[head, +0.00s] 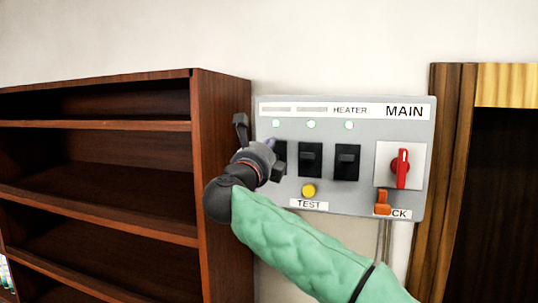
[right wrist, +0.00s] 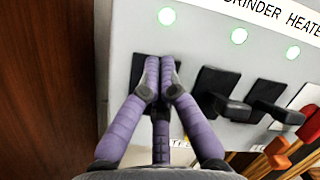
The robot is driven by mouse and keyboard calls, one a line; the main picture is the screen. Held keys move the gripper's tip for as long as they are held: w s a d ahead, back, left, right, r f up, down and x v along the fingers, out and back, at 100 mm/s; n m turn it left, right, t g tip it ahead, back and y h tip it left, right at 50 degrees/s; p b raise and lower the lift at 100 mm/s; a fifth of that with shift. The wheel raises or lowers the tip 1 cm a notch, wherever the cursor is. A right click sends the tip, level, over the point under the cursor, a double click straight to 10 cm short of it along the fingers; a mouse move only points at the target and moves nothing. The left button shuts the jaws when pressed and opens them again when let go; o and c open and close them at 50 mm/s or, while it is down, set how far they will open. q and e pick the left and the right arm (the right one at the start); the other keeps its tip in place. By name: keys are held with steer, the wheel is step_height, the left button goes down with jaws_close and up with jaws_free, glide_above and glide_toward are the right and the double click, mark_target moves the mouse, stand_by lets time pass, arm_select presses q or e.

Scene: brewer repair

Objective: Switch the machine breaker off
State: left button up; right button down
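A grey breaker panel (head: 350,193) hangs on the wall. Its leftmost black breaker (right wrist: 141,66) is the machine breaker by position; its own label is not readable. My right gripper (head: 268,148) is in front of this breaker and covers much of it. In the right wrist view the purple fingers (right wrist: 160,72) are together at the breaker's face, and its lever is hidden behind them. I cannot tell whether they touch it. The green lamp (right wrist: 166,16) above it is lit. My left gripper is not in view.
To the right are the grinder breaker (head: 310,160) and heater breaker (head: 346,162), levers projecting. A yellow test button (head: 308,190), red main switch (head: 401,168) and orange lock piece (head: 382,202) are also there. A brown shelf (head: 225,180) stands close on the left.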

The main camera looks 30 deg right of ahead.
steer(key=shift+f, duration=0.15)
steer(key=shift+f+b, duration=0.7)
steer(key=shift+b, duration=0.1)
steer(key=shift+f, duration=0.2)
steer(key=shift+a+r, duration=0.1)
steer(key=s+a+r+b, duration=0.1)
steer(key=s+a+b, duration=0.2)
steer(key=s+a, duration=0.3)
steer(key=shift+s+a, duration=0.25)
steer(key=shift+a, duration=0.5)
